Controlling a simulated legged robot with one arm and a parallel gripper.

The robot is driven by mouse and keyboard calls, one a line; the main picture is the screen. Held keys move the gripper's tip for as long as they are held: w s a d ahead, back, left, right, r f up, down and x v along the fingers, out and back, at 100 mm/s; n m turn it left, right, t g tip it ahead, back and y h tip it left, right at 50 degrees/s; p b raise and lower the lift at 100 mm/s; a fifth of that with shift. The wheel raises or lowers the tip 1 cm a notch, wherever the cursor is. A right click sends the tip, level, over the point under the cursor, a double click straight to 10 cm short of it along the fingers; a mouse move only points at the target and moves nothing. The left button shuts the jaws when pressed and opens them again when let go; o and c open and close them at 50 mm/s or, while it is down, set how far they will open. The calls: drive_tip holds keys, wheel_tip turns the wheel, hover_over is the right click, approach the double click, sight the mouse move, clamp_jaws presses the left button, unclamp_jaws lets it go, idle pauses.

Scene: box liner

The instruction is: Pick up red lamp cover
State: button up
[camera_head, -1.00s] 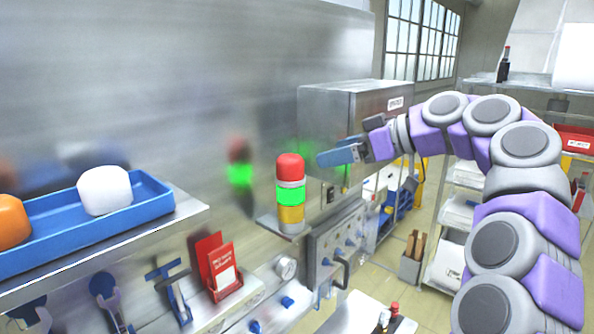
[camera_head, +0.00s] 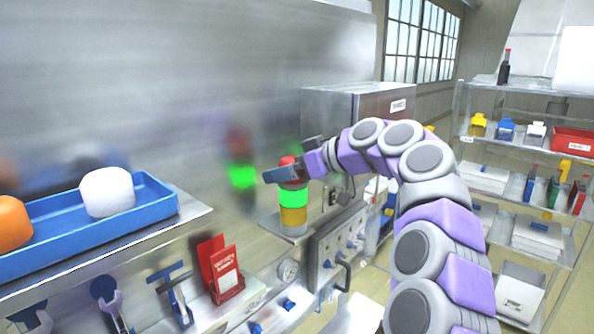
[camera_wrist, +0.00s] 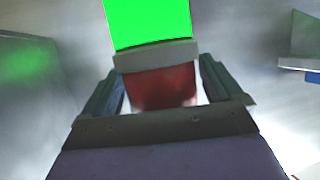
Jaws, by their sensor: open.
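The red lamp cover (camera_head: 287,161) tops a stack light on a small shelf on the wall, above a lit green section (camera_head: 293,198) and a yellow section (camera_head: 293,216). My gripper (camera_head: 284,174) is at the height of the red cover and hides most of it in the head view. In the wrist view the red cover (camera_wrist: 162,88) lies between the two open fingers of my gripper (camera_wrist: 160,85), with the green section (camera_wrist: 148,22) beyond it. I cannot tell whether a finger touches the cover.
A blue tray (camera_head: 150,208) with a white cover (camera_head: 107,192) and an orange cover (camera_head: 12,222) is at left. A metal box (camera_head: 345,103) stands behind my arm. A red holder (camera_head: 220,270) and hanging tools are below. Shelves (camera_head: 530,150) stand at right.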

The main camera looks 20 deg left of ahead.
drive_tip(key=shift+s+a+f, duration=0.1)
drive_tip(key=shift+a+f, duration=0.05)
drive_tip(key=shift+a, duration=0.55)
drive_tip(key=shift+d, duration=0.45)
drive_tip(key=c, duration=0.3)
drive_tip(key=shift+a, duration=0.1)
drive_tip(key=c, duration=0.7)
drive_tip(key=shift+c, duration=0.2)
